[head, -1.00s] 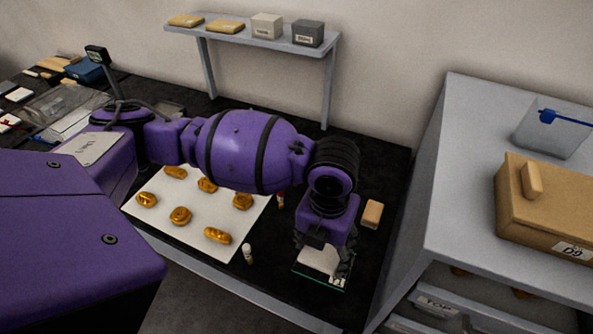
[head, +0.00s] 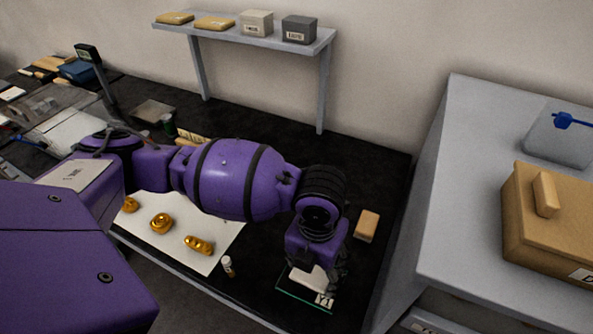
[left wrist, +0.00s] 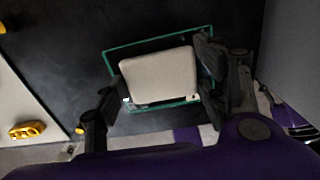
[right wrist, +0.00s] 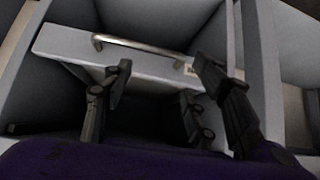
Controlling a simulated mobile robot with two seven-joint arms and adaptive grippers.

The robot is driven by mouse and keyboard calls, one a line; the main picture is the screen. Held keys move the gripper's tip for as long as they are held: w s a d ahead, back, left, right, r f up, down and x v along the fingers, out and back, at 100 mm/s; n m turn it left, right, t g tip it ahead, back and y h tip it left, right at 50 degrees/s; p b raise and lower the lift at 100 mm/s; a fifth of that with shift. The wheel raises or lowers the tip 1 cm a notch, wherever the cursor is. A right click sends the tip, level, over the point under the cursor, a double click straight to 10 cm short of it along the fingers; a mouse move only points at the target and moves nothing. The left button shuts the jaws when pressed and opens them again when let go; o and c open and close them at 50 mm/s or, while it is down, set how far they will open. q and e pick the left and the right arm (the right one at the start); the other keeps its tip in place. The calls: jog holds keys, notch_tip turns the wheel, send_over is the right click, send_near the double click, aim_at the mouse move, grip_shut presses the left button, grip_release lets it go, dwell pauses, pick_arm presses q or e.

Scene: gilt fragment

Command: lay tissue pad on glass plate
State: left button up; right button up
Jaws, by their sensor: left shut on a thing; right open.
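The tissue pad (left wrist: 158,74) is a pale, rounded rectangle between the fingers of my left gripper (left wrist: 165,82). The left gripper is shut on it. The glass plate (left wrist: 125,53), with green edges, lies beneath, showing around the pad; whether pad and plate touch I cannot tell. In the head view, the pad (head: 308,279) is partly hidden by the left gripper (head: 315,268), above the plate (head: 296,296), which bears a small label at its near corner. My right gripper (right wrist: 165,85) is open and empty in its wrist view, in front of a drawer.
Gold pieces (head: 162,223) lie on a white sheet (head: 190,259) left of the plate. A small vial (head: 228,266) stands between them. A tan block (head: 367,226) lies behind the plate. A grey cabinet (head: 440,240) is at right. A drawer handle (right wrist: 140,45) faces my right gripper.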

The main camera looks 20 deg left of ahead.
aim_at(314, 271)
pick_arm(q)
jog(key=o, duration=0.5)
jog(key=shift+d, duration=0.1)
jog(key=o, duration=0.3)
jog(key=shift+s, duration=0.1)
jog(key=shift+o, duration=0.2)
notch_tip(314, 271, up, 12)
jog(key=p, duration=0.1)
jog(key=shift+r, duration=0.2)
